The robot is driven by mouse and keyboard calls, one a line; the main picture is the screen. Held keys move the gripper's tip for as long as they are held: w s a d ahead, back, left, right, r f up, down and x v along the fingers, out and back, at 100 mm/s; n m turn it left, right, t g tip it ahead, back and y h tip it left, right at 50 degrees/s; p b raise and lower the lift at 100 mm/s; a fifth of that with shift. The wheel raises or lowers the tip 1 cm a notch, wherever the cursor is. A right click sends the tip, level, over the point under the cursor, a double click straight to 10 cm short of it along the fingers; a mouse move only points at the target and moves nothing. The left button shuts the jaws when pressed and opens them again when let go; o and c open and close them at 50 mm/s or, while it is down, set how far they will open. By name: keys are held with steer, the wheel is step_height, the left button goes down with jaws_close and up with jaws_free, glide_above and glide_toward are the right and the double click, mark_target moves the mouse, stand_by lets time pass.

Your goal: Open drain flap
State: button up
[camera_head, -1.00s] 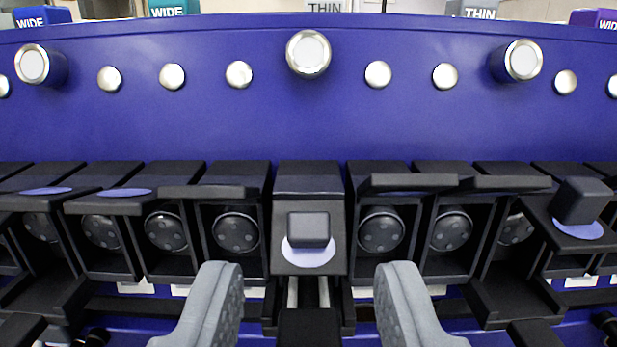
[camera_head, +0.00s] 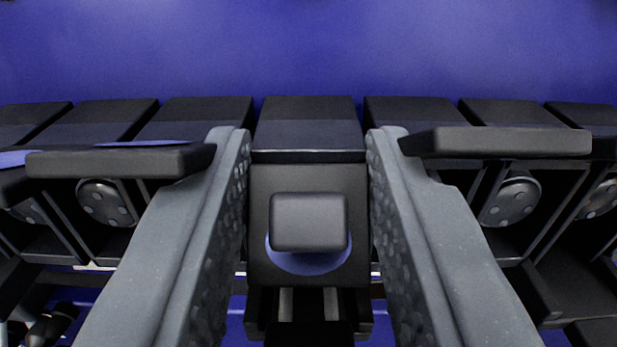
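The closed flap (camera_head: 262,200) straight ahead is a black plate with a square black knob (camera_head: 308,222) on a blue disc (camera_head: 308,262). It hangs upright at the front of the middle black housing (camera_head: 309,120). My gripper (camera_head: 308,140) is open, with one grey finger on each side of this flap and its knob. The knob sits between the fingers with a gap on both sides. I cannot tell whether the fingers touch the flap's edges. The lower parts of the fingers hide parts of the neighbouring housings.
Neighbouring flaps stand raised, one at the left (camera_head: 120,161) and one at the right (camera_head: 497,142), both close to the fingers. Round dark discs show in the open housings, such as the right one (camera_head: 512,200). A plain blue wall (camera_head: 308,45) rises behind.

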steer(key=shift+r, duration=0.15)
steer(key=shift+r+g+p, duration=0.15)
steer(key=shift+g+p, duration=0.1)
steer(key=shift+g, duration=0.65)
steer(key=shift+r+g+p, duration=0.15)
steer(key=shift+g+p, duration=0.05)
steer(key=shift+g, duration=0.7)
steer(key=shift+w+r+g+p, duration=0.1)
steer(key=shift+r+g+p, duration=0.05)
steer(key=shift+g+p, duration=0.85)
steer(key=shift+g, duration=0.3)
steer(key=o, duration=0.7)
steer(key=shift+c, duration=0.2)
steer(key=b+v, duration=0.3)
steer(key=v, duration=1)
steer(key=shift+s+b, duration=0.3)
steer(key=shift+b, duration=0.1)
